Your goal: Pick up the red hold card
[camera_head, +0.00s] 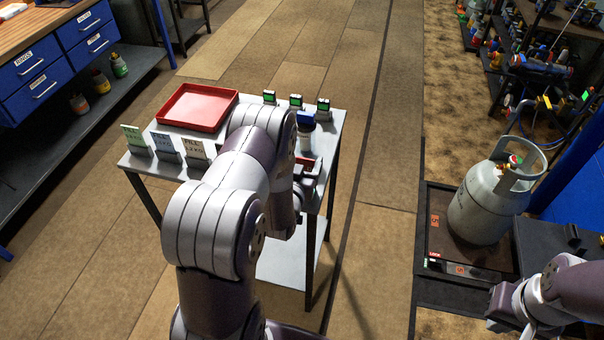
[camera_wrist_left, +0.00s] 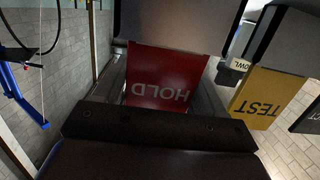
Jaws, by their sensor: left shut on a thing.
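The red hold card (camera_wrist_left: 165,75) is between the fingers of my left gripper (camera_wrist_left: 165,95) in the left wrist view, its word HOLD upside down. The gripper is shut on it. In the head view my left gripper (camera_head: 307,180) is at the right side of the small metal table (camera_head: 165,165), and only a bit of red shows there. My own arm hides much of that area. My right gripper (camera_head: 500,297) is low at the right edge of the head view, and its fingers are not clear.
A yellow TEST card (camera_wrist_left: 268,98) stands close to the held card. On the table are a red tray (camera_head: 200,107), green (camera_head: 136,138), blue (camera_head: 165,146) and white (camera_head: 195,150) cards, and small devices with green screens (camera_head: 296,101). A grey gas cylinder (camera_head: 488,200) stands on the right.

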